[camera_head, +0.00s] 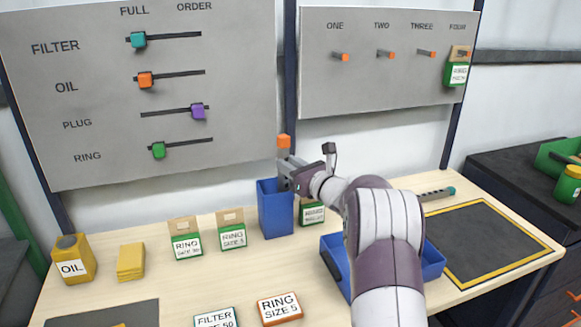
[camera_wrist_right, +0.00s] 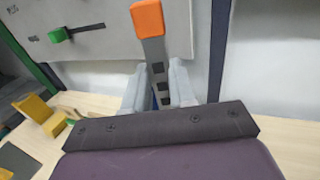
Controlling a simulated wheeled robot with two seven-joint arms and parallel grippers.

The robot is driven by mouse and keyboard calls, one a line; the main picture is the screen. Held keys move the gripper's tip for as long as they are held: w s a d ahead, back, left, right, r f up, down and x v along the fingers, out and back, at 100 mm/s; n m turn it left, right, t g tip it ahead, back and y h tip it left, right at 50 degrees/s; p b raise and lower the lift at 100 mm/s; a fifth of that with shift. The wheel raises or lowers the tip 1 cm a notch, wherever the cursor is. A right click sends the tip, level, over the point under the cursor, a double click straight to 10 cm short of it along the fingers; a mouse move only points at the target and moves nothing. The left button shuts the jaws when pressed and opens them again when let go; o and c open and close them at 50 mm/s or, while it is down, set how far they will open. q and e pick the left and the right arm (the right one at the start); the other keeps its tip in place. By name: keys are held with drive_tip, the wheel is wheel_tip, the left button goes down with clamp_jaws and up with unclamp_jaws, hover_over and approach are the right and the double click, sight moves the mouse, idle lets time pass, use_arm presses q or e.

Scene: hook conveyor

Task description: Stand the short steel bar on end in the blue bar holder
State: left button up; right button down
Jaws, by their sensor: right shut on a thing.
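My right gripper (camera_head: 287,172) is shut on a grey steel bar with an orange end cap (camera_head: 284,141). It holds the bar roughly upright, orange end up, at the mouth of the tall blue bar holder (camera_head: 275,212). In the right wrist view the bar (camera_wrist_right: 152,55) stands between the two fingers (camera_wrist_right: 157,88), with dark square marks along it. Its lower end is hidden, so I cannot tell whether it is inside the holder. Another steel bar, with a teal end (camera_head: 438,193), lies on the table at the right. My left gripper is not in view.
Ring boxes (camera_head: 232,232) stand left of the holder, and another (camera_head: 312,214) stands close on its right. A low blue bin (camera_head: 433,262) is partly behind my right arm. Panels with sliders (camera_head: 120,110) and hooks (camera_head: 380,80) rise behind. A yellow-edged dark mat (camera_head: 490,243) is empty.

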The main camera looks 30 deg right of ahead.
drive_tip(key=shift+r, duration=0.1)
drive_tip(key=c, duration=0.8)
unclamp_jaws()
drive_tip(key=shift+c, duration=0.2)
drive_tip(key=shift+s, duration=0.1)
drive_tip(key=s+d+b, duration=0.1)
drive_tip(key=s+b, duration=0.1)
drive_tip(key=s, duration=1)
drive_tip(key=shift+s+d+b, duration=0.2)
drive_tip(key=shift+s+b, duration=0.05)
drive_tip(key=shift+b, duration=0.05)
drive_tip(key=shift+w, duration=0.1)
